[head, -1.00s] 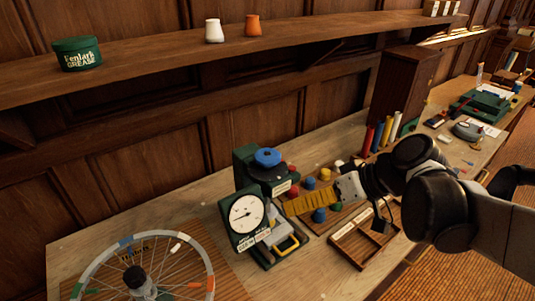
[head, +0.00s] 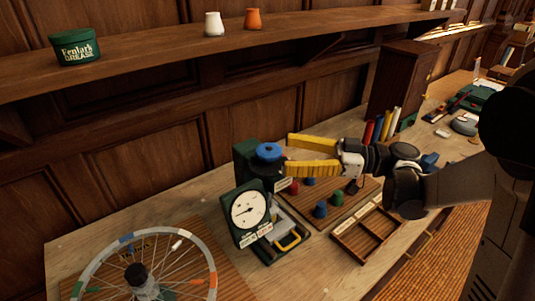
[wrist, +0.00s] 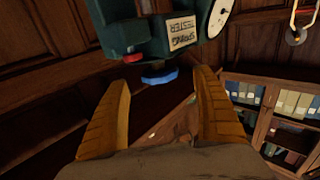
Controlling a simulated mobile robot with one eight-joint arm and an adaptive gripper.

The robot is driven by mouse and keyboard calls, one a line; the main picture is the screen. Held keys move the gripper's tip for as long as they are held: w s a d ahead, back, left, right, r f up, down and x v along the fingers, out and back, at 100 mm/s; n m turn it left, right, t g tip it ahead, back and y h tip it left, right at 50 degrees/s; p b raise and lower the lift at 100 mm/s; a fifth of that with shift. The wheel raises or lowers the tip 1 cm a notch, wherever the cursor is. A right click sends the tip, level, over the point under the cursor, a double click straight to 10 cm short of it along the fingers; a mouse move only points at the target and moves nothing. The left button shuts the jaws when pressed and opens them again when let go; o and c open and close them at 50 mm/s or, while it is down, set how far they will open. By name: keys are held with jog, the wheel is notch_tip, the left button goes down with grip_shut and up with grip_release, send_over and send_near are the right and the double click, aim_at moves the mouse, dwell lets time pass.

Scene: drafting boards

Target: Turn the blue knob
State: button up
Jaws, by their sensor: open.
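The blue knob (head: 268,152) is a round, lobed cap on top of the dark green spring tester (head: 244,165), which has a white dial on its front. My gripper (head: 289,154) has two yellow fingers. They are spread apart and empty, with their tips just right of the knob at about its height. In the wrist view the knob (wrist: 160,77) shows edge-on and upside down, in the gap between the fingertips (wrist: 163,80). I see no finger touching it.
A spoked wheel (head: 206,262) lies at the front left. A peg board (head: 342,203) with coloured knobs and a wooden compartment tray (head: 349,241) are below my gripper. The wall shelf (head: 150,62) runs above and behind.

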aim_at(268, 149)
jog(key=a, duration=0.2)
jog(key=w+a+b, duration=0.1)
jog(key=a, duration=0.2)
jog(key=c, duration=1.2)
jog(key=shift+o, duration=0.2)
jog(key=shift+t, duration=0.3)
